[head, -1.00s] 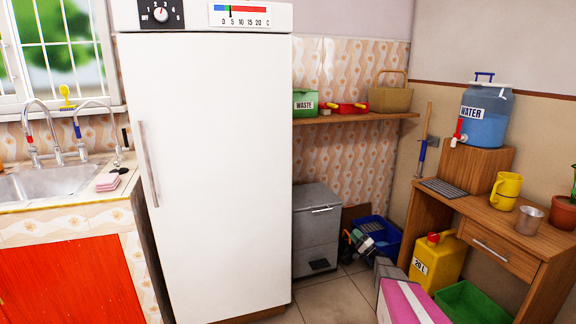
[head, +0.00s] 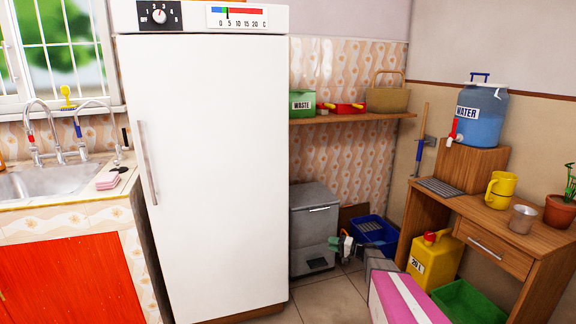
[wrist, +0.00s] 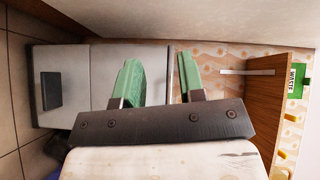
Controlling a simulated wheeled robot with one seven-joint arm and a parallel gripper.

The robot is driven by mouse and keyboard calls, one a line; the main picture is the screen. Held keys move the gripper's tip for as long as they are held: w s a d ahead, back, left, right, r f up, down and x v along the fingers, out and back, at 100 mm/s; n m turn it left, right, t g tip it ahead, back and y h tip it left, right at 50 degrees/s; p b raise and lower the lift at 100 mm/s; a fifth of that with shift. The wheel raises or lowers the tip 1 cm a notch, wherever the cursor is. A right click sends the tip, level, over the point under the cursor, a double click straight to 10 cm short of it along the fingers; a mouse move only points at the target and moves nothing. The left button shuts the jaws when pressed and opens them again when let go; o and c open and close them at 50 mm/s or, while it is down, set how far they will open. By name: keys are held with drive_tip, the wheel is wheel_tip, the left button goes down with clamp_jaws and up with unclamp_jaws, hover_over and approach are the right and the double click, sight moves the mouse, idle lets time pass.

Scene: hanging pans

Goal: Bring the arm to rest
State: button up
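My gripper (wrist: 160,75) shows in the wrist view with its two green fingers apart and nothing between them. In the head view my gripper (head: 340,243) is small and low, in front of the gap between the grey chest box and the blue crate. Its fingers are too small to read there. It appears apart from the grey chest box (head: 314,228), which also fills the left of the wrist view (wrist: 75,70). I cannot tell the exact distance.
A tall white fridge (head: 215,170) stands left of my gripper. A wooden shelf (head: 345,118) with a green WASTE box (head: 302,104) is above. A blue crate (head: 372,232), yellow can (head: 433,262) and wooden table (head: 485,230) are right. Some tiled floor (head: 325,295) is bare.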

drive_tip(key=s+a+r+n+g+h, duration=0.1)
drive_tip(key=s+a+g+h, duration=0.25)
drive_tip(key=s, duration=0.55)
drive_tip(key=s+a+r+n+g+h, duration=0.1)
drive_tip(key=s+a+g+h, duration=0.25)
drive_tip(key=s, duration=0.55)
drive_tip(key=s+d+r+h, duration=0.2)
drive_tip(key=s+h, duration=0.2)
drive_tip(key=s, duration=0.3)
drive_tip(key=s+d+r+h, duration=0.2)
drive_tip(key=s+r+h, duration=0.1)
drive_tip(key=s+h, duration=0.2)
drive_tip(key=shift+s+d+r+n, duration=0.3)
drive_tip(key=shift+s+n, duration=0.1)
drive_tip(key=shift+s, duration=0.6)
